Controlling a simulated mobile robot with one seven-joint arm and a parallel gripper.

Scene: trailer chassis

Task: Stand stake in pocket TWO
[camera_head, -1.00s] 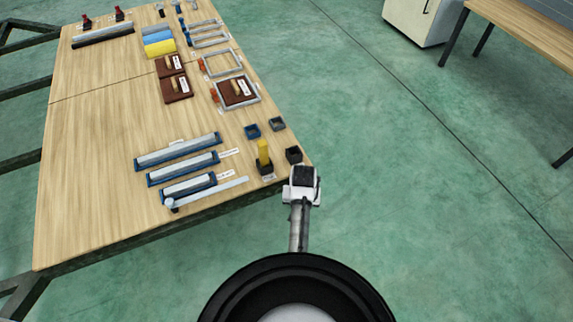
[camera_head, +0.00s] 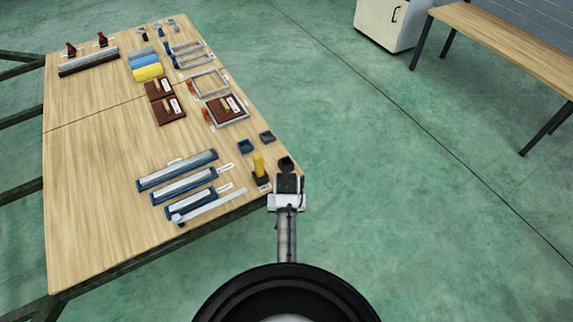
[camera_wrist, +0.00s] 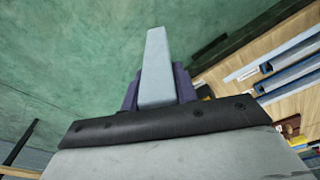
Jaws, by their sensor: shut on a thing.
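My gripper (camera_head: 287,188) is at the table's near right corner in the head view, beside a dark square pocket (camera_head: 286,162). In the wrist view, my gripper (camera_wrist: 157,90) is shut on a pale grey stake (camera_wrist: 156,60), which points away from the camera. The stake's far end shows against the green floor. In the head view the held stake is hidden by my wrist. A yellow upright piece (camera_head: 258,163) stands in another dark holder (camera_head: 261,178). Two blue-grey square pockets (camera_head: 245,146) (camera_head: 267,137) sit behind it. I cannot read which pocket is TWO.
Blue trays with grey bars (camera_head: 180,170) and a loose grey rod (camera_head: 212,206) lie on the wooden table (camera_head: 95,220). Brown boards (camera_head: 165,110), frames and small tools fill its far part. The floor to the right is clear, up to a cabinet (camera_head: 385,25) and a bench (camera_head: 510,45).

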